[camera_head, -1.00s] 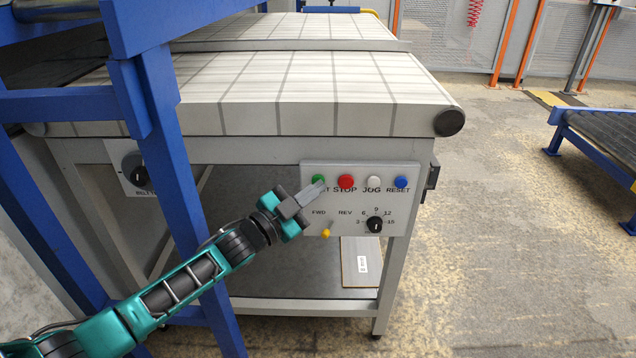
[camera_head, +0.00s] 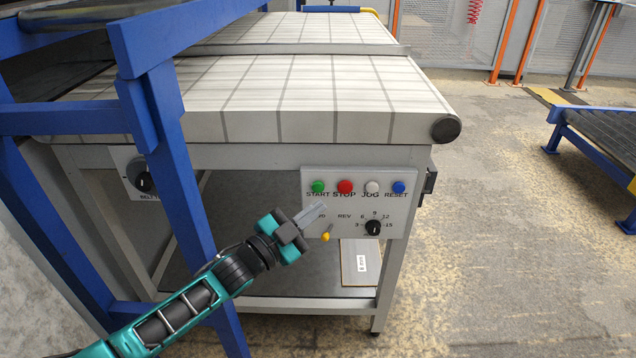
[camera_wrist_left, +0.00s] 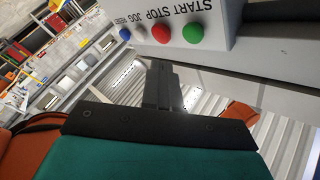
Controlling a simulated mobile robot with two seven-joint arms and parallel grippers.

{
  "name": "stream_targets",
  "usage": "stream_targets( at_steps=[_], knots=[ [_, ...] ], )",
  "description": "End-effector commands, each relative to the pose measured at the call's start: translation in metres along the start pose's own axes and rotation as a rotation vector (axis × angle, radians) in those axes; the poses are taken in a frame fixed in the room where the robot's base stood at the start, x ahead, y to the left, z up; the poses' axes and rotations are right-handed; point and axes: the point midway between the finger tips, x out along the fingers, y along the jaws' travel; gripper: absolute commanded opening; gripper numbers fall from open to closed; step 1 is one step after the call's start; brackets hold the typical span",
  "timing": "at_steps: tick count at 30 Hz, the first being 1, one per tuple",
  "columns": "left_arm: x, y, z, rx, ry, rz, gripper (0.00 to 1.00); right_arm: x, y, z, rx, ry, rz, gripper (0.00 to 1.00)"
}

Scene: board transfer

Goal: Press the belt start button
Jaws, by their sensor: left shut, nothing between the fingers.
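The green START button (camera_head: 318,187) is at the left end of the top row on the control panel (camera_head: 338,211), under the conveyor belt's edge. In the left wrist view the START button (camera_wrist_left: 193,33) shows at the right of the row, above the fingertips. My left gripper (camera_head: 318,211) is shut and empty, below the START button and in front of the panel, partly covering the FWD label. In the wrist view its fingers (camera_wrist_left: 161,84) point toward the panel, apart from the button. My right gripper is not in view.
The red STOP button (camera_head: 345,187), white JOG button (camera_head: 372,187) and blue RESET button (camera_head: 398,188) stand to the right of START. A yellow-tipped toggle (camera_head: 326,236) and a black speed dial (camera_head: 373,227) sit lower. A blue frame post (camera_head: 176,190) stands left of the panel.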

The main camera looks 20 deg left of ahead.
Motion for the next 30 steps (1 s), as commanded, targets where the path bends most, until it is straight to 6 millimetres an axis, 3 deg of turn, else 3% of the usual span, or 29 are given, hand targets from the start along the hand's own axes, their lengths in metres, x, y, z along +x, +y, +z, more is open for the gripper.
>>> stream_targets(
  at_steps=[8, 30],
  knots=[
    [-0.014, 0.01, -0.011, -0.001, 0.0, 0.0, 0.0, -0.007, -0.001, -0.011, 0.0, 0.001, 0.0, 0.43],
    [-0.015, 0.012, -0.01, -0.004, -0.003, 0.0, 0.0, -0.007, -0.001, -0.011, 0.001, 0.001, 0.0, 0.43]
  ],
)
